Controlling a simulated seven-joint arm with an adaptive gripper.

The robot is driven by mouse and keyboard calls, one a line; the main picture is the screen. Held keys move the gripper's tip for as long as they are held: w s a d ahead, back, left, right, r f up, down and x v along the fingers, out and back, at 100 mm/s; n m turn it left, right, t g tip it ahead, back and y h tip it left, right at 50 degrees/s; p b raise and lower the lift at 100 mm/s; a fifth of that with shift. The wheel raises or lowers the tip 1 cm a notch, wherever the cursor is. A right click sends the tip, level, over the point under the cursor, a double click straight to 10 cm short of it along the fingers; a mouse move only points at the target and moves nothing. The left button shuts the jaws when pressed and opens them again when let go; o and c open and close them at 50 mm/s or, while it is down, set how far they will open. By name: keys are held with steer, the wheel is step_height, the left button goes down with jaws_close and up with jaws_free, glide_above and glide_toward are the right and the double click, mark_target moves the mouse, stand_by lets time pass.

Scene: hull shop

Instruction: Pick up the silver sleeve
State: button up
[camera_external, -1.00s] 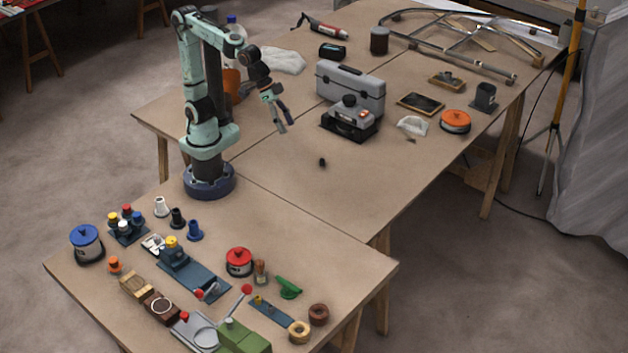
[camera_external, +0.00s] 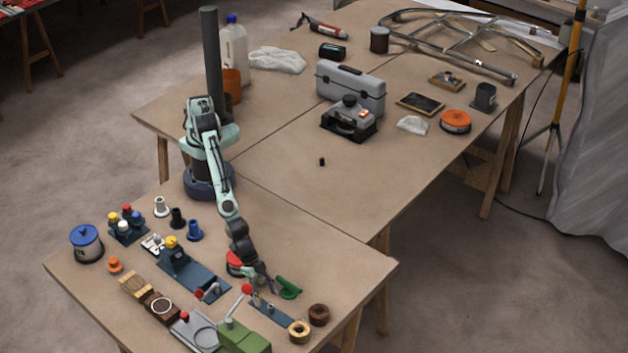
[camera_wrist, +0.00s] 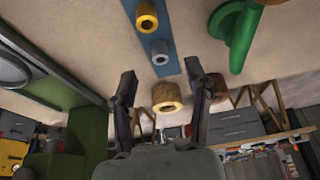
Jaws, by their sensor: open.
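The silver sleeve (camera_wrist: 159,52) is a short grey ring with a dark hole. It stands on a blue strip (camera_wrist: 178,45) beside a brass-coloured sleeve (camera_wrist: 146,17) in the wrist view. The blue strip also shows in the external view (camera_external: 282,318), where the sleeve is too small to make out clearly. My gripper (camera_wrist: 160,70) is open and empty. In the wrist view the silver sleeve shows in the gap just beyond the fingertips, touching neither finger. In the external view my gripper (camera_external: 262,286) is low over the strip's far end.
A green part (camera_external: 288,287) lies close right of my gripper. A tan ring (camera_external: 299,331) and a dark red ring (camera_external: 319,314) sit past the strip. A green machine (camera_external: 243,338) with a red-knobbed lever (camera_external: 247,289) stands close in front. The table's right corner is clear.

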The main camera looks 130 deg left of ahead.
mark_target(271, 306)
steer(key=shift+x, duration=1.75)
jaws_close()
